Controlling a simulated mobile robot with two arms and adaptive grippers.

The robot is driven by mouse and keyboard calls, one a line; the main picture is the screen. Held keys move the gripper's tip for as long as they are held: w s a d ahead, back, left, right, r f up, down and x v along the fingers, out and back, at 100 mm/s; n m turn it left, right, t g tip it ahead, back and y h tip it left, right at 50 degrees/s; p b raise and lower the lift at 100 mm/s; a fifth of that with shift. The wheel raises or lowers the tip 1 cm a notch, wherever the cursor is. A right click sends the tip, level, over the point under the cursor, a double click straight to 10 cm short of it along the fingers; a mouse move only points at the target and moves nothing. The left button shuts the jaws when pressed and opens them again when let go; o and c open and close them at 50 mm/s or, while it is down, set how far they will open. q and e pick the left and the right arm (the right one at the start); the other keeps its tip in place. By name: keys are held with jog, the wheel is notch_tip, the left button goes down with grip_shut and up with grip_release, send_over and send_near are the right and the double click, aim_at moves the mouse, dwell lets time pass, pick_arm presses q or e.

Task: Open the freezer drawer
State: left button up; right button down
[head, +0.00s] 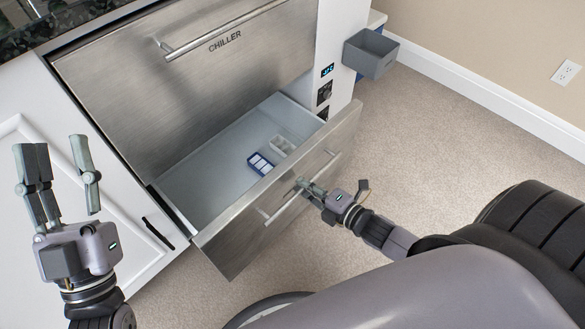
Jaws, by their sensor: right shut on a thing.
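The freezer drawer (231,254) is the lower steel drawer under the one labelled CHILLER (195,85). It stands pulled out, and its pale interior shows. Inside, near the front and right, lie a blue and white box (260,163) and a white tray-like item (282,146). My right gripper (306,188) is at the drawer's bar handle (285,205) and shut on it; its fingers partly hide the handle. My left gripper (66,175) is open and empty, raised in front of the white cabinet at the left.
A white panelled cabinet door (25,230) is at the left. A control panel (325,92) is right of the drawers. A grey bin (370,53) hangs at the unit's right side. Carpet (440,120) at the right is clear up to the wall.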

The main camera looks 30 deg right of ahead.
pick_arm(q)
jog(key=w+a+f+g+y+p, duration=0.1)
jog(key=w+f+g+y+p, duration=0.2)
jog(key=f+g, duration=0.6)
jog(key=shift+w+f, duration=0.3)
jog(key=shift+f, duration=2.25)
pick_arm(e)
jog(key=f+v, duration=0.2)
jog(key=v, duration=0.7)
jog(key=shift+s+d, duration=0.25)
jog(key=shift+s, duration=0.4)
jog(key=shift+f, duration=0.1)
jog(key=c, duration=1.7)
grip_release()
jog(key=shift+o, duration=0.2)
jog(key=v, duration=1.2)
